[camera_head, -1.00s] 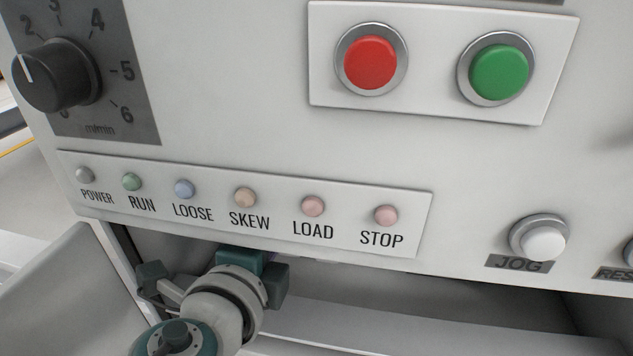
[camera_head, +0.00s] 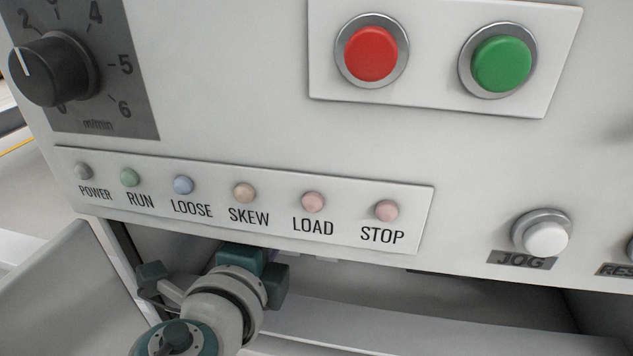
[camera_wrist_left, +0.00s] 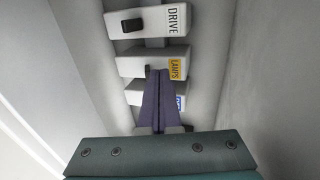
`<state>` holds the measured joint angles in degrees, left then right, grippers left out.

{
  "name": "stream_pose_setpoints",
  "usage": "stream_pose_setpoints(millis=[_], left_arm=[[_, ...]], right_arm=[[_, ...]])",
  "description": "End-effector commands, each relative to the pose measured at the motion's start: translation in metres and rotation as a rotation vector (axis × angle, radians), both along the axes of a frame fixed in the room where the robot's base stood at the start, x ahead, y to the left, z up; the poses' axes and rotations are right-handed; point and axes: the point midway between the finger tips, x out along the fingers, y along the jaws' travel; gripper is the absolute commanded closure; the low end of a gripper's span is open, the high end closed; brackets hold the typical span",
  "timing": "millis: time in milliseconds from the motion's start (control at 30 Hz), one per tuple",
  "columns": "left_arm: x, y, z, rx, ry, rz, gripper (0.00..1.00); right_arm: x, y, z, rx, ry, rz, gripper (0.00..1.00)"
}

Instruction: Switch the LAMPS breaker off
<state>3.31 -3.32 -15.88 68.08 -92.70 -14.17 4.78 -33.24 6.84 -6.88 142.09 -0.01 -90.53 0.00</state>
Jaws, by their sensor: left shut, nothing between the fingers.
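In the left wrist view, the LAMPS breaker (camera_wrist_left: 135,65) is a pale block with a yellow label (camera_wrist_left: 176,69), between two other breakers. My left gripper (camera_wrist_left: 159,73) is shut and empty, with its dark fingertips in front of the lower part of the LAMPS block, just left of the yellow label. A small dark bit, perhaps its switch, shows beside the tips; its position is unclear, and I cannot tell whether the tips touch it. In the head view, my left wrist (camera_head: 215,300) reaches under the panel and its fingertips are hidden. My right gripper is not in view.
The DRIVE breaker (camera_wrist_left: 150,22) with a black switch is above. A breaker with a blue label (camera_wrist_left: 180,102) is below, partly behind my fingers. Walls stand close on both sides. The control panel (camera_head: 250,120), with buttons, lamps and a dial, overhangs my wrist in the head view.

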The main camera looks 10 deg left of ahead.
Motion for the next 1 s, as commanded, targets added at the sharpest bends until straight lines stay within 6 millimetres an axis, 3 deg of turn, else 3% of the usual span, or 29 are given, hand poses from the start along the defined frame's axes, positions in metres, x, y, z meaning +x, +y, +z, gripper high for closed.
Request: stream_pose_setpoints(millis=[667,1000], left_arm=[[0.0000,-0.0002,-0.0113,0.000,0.001,-0.001,1.00],[-0.0088,0.0002,-0.0062,0.000,0.001,-0.001,1.00]], right_arm=[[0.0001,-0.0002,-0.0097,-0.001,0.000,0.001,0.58],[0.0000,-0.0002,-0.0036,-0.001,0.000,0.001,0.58]])
